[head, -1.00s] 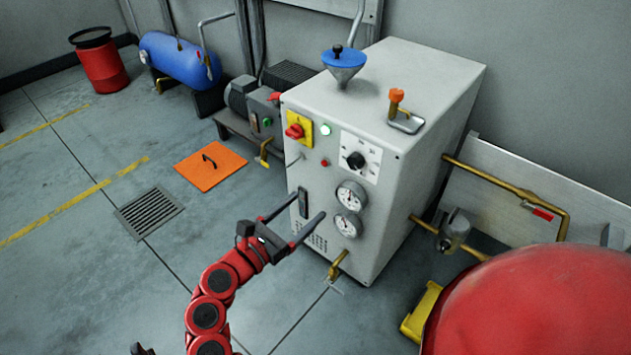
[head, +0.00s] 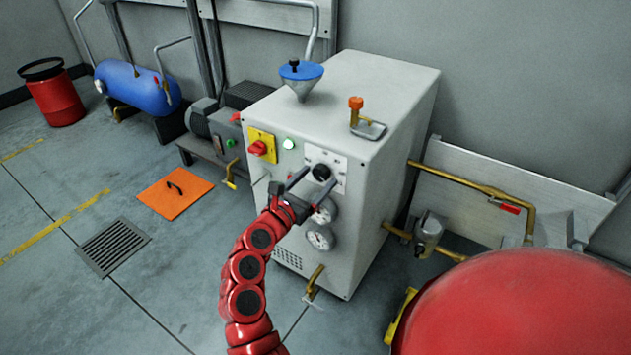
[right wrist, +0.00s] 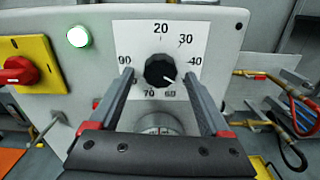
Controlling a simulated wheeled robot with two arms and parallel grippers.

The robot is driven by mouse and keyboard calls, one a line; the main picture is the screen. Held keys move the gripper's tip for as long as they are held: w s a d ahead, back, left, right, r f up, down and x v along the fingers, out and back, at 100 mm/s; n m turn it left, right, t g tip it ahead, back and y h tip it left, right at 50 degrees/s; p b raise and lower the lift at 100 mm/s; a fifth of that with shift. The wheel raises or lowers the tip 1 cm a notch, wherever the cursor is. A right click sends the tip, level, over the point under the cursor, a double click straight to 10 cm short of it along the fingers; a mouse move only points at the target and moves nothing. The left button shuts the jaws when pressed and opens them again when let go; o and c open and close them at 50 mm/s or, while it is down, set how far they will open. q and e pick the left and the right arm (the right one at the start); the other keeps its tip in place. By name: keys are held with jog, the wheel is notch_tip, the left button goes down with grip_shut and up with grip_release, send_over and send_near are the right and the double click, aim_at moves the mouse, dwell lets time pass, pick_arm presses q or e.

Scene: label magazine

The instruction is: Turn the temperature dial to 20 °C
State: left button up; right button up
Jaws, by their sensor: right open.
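The temperature dial (head: 321,172) is a black knob on a white scale plate (head: 338,160) on the grey cabinet's front. In the right wrist view the dial (right wrist: 159,69) has its white mark pointing to the lower right, between 40 and 60. The 20 stands at the top of the plate; some numbers at the sides are hidden by my fingers. My right gripper (right wrist: 158,75) is open, with one finger on each side of the dial and visible gaps to it. In the head view the right gripper (head: 317,177) is in front of the dial. My left gripper is not in view.
A red rotary switch (head: 258,148) on a yellow plate and a lit green lamp (head: 288,144) are left of the dial. Round gauges (head: 321,238) are below it. A large red rounded object (head: 510,305) fills the lower right. Floor at left is mostly clear.

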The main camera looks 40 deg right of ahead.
jog(key=shift+d, duration=0.15)
grip_shut()
dwell(0.4)
